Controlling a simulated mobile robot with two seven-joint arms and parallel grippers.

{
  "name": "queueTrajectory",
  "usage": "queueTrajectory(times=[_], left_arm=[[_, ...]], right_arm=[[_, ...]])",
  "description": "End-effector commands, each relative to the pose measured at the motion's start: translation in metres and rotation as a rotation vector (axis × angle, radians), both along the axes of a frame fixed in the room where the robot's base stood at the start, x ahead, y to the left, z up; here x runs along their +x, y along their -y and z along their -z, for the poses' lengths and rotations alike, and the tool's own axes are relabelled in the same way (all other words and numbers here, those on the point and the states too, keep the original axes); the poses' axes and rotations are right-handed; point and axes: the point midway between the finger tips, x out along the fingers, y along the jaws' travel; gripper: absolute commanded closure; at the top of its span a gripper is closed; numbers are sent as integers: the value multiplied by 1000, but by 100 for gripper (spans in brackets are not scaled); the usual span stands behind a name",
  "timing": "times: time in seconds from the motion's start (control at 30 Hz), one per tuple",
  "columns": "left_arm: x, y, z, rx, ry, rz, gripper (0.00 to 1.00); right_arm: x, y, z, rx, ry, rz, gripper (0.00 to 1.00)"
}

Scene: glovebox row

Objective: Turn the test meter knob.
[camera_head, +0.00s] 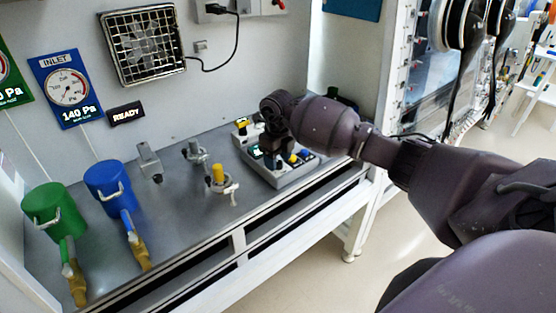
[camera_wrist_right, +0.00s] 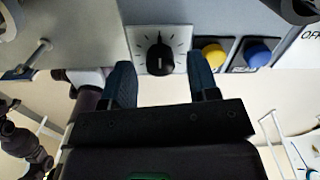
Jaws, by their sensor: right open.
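The test meter is a grey box (camera_head: 283,180) with coloured controls on the metal bench, in the head view. Its black knob (camera_wrist_right: 160,60) sits on a white dial plate with tick marks, in the right wrist view. The knob's pointer mark points up in that picture. My right gripper (camera_head: 273,158) is over the box and hides the knob in the head view. In the wrist view the right gripper (camera_wrist_right: 161,82) is open, its dark blue fingers on either side of the knob, with visible gaps. I cannot tell how far the fingertips reach down beside it. My left gripper is not in view.
A yellow button (camera_wrist_right: 213,54) and a blue button (camera_wrist_right: 257,54) sit right beside the knob plate. On the bench's left stand a green canister (camera_head: 48,212) and a blue canister (camera_head: 106,186). A yellow-topped valve (camera_head: 219,178) stands left of the box.

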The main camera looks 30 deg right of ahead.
Motion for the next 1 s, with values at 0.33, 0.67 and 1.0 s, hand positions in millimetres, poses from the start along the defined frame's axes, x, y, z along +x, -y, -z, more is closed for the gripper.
queueTrajectory(times=[0.33,0.67,1.0], left_arm=[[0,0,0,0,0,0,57],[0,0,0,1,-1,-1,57],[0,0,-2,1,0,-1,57]], right_arm=[[0,1,9,-1,0,0,45],[0,0,8,-1,0,0,82],[0,0,8,-1,0,30,94]])
